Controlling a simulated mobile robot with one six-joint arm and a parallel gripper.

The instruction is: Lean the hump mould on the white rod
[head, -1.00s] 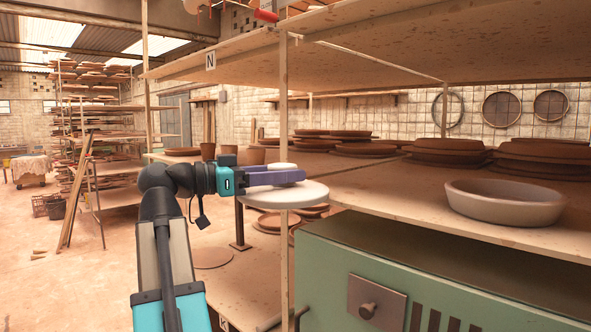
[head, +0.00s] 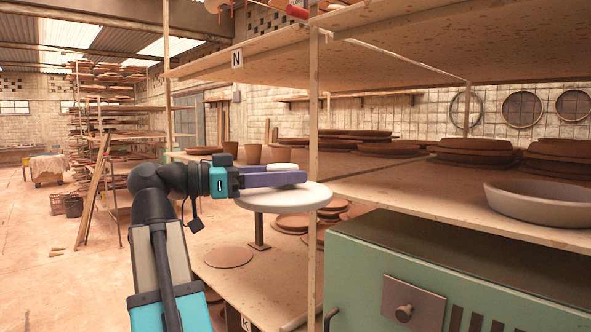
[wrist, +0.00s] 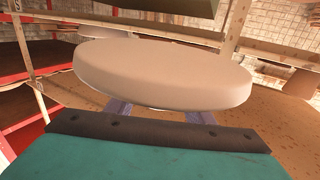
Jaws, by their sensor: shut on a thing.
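The hump mould (head: 262,199) shows in the head view as a wide, pale, nearly level disc with a smaller white knob above it. My gripper (head: 290,178) has its purple fingers shut on it, between knob and disc, and holds it in the air left of a shelf post. In the wrist view a broad pale disc (wrist: 165,72), apparently part of the mould, hides most of my gripper's fingers (wrist: 158,112). A pale rod-like piece (head: 300,322) shows at the bottom edge of the head view, mostly cut off; I cannot tell if it is the white rod.
A green cabinet (head: 365,250) and a shelf with a grey bowl (head: 540,205) are at right. A brown disc (head: 228,257) lies on the low board. The floor at left (head: 50,220) is open.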

